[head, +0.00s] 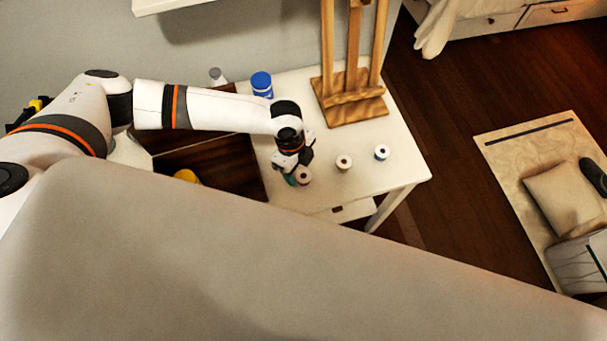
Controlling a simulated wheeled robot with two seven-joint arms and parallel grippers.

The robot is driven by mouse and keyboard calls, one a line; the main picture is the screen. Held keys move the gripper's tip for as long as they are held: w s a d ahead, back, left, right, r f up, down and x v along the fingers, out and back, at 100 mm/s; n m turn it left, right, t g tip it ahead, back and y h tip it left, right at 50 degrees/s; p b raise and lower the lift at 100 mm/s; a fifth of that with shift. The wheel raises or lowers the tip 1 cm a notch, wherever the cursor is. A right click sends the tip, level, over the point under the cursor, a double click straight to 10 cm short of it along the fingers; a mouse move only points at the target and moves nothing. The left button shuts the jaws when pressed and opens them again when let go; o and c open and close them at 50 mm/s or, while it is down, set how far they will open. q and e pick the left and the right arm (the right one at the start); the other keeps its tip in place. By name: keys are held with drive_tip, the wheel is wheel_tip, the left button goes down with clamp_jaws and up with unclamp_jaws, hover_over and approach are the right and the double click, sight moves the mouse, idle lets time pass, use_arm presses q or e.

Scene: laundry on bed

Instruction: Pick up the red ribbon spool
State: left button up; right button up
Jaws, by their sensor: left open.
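Several small ribbon spools stand in a row on the white table (398,178). One spool with a dark reddish centre (303,176) is right beside my left gripper (293,174). A second spool with a brownish-red centre (344,163) stands to its right, and a blue-teal spool (382,152) farther right. At this size I cannot tell for certain which one is the red one. A bit of teal shows just under the gripper, partly hidden. My left gripper points down over the front of the table, open. My right gripper is not in view.
A wooden easel (352,100) stands at the back of the table. A blue jar (262,84) is at the back left. A dark open box (208,165) lies left of the gripper. Cushions (565,195) lie on a floor mat.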

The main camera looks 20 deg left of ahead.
sight(303, 176)
use_arm(q)
drive_tip(key=f, duration=0.2)
drive_tip(key=w+f+p, duration=0.1)
drive_tip(key=shift+d+f, duration=0.15)
drive_tip(key=shift+d, duration=0.1)
drive_tip(key=shift+s+d+f, duration=0.1)
drive_tip(key=shift+d+f, duration=0.05)
drive_tip(key=shift+f, duration=0.4)
drive_tip(key=shift+s+d+f, duration=0.1)
drive_tip(key=shift+f, duration=0.8)
drive_tip(key=shift+w+f, duration=0.1)
drive_tip(key=shift+f, duration=0.05)
drive_tip(key=c, duration=0.8)
drive_tip(key=shift+c, duration=1.1)
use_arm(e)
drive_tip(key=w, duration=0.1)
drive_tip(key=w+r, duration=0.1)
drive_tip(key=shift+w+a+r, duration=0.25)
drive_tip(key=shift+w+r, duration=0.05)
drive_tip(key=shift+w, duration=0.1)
